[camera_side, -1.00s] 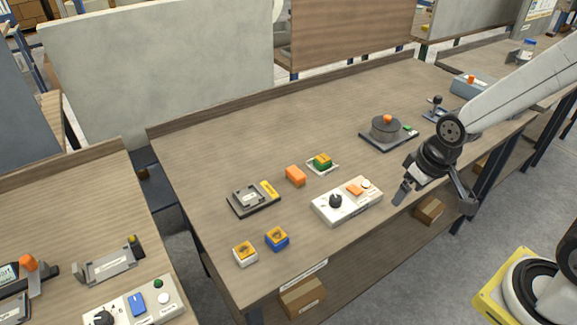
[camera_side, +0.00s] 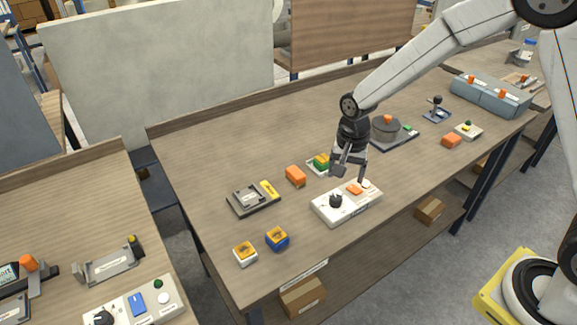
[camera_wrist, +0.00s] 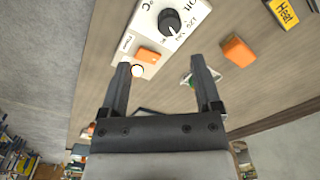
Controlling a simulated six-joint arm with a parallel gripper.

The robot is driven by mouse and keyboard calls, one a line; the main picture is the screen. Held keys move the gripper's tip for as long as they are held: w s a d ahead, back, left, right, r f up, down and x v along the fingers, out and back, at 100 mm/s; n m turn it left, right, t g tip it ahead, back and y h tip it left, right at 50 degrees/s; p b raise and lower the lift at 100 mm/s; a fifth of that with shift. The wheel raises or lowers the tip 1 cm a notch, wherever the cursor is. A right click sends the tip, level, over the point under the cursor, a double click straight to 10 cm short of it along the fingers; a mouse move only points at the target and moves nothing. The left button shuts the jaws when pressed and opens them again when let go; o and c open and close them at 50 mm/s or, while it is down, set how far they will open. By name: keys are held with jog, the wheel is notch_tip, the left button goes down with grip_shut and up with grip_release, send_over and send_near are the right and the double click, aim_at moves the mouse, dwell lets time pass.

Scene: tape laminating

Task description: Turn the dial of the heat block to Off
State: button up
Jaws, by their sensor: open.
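A white control box (camera_side: 330,213) with a black dial (camera_side: 336,201) sits near the front edge of the table. In the wrist view the dial (camera_wrist: 169,21) is at the top centre, ringed by printed marks; its exact setting is too small to tell. An orange switch (camera_wrist: 149,56) and a round white button (camera_wrist: 137,70) are on the same box. My gripper (camera_side: 350,175) is open and empty, above the box's right and back part. In the wrist view its fingers (camera_wrist: 160,62) point toward the box, and the dial lies beyond the fingertips, untouched.
A grey device (camera_side: 247,198) with a yellow label (camera_wrist: 284,14) reading "Heat" lies left of the box. A round grey device (camera_side: 408,136) stands to the right. Two small blocks (camera_side: 277,239) stand front left.

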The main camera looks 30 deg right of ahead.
aim_at(336, 197)
jog(key=shift+w+a+f+m, duration=0.3)
jog(key=shift+w+f+m, duration=0.2)
jog(key=shift+w+m, duration=0.15)
jog(key=shift+f, duration=0.1)
jog(key=shift+f, duration=3.8)
grip_shut()
